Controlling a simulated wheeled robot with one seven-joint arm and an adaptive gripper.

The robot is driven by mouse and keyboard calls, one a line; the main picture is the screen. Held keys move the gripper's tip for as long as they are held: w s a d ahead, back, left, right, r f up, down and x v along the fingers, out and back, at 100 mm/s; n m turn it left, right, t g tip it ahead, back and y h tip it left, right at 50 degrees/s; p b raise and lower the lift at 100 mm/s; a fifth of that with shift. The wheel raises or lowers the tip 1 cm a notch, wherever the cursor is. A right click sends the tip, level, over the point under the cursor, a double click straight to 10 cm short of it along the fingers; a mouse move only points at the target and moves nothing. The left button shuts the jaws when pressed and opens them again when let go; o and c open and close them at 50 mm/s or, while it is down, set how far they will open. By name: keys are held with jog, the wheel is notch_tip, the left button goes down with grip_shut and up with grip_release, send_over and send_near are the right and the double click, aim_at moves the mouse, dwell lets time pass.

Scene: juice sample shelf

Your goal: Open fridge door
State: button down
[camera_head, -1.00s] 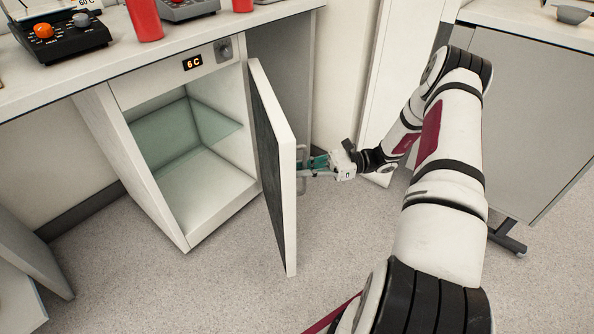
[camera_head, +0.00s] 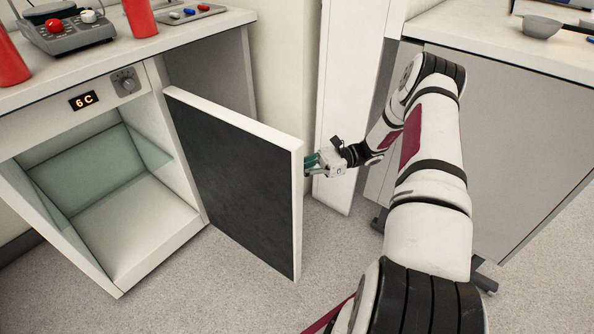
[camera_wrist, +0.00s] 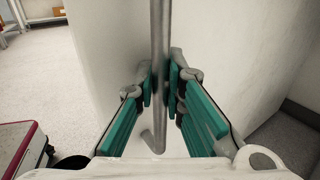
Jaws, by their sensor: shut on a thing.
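The small fridge (camera_head: 84,127) stands under the counter with a lit "6 C" display. Its door (camera_head: 235,185) is swung wide open to the right, its dark inner face towards the head camera. The inside is empty apart from a glass shelf (camera_head: 85,165). My gripper (camera_head: 312,164) is at the outer side of the door near its free edge. In the wrist view my gripper (camera_wrist: 161,88) has its green pads closed around the upright metal handle bar (camera_wrist: 158,40). The handle is hidden behind the door in the head view.
A counter (camera_head: 215,27) above holds a device with knobs (camera_head: 75,30), red cylinders (camera_head: 140,18) and a tray with coloured pieces (camera_head: 188,13). A grey cabinet (camera_head: 510,125) stands at the right. The floor in front of the door is clear.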

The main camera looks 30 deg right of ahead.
jog(key=shift+w+d, duration=0.1)
jog(key=shift+d, duration=0.45)
jog(key=c, duration=1.6)
grip_release()
jog(key=shift+c, duration=0.2)
jog(key=v, duration=1.2)
jog(key=shift+f, duration=0.1)
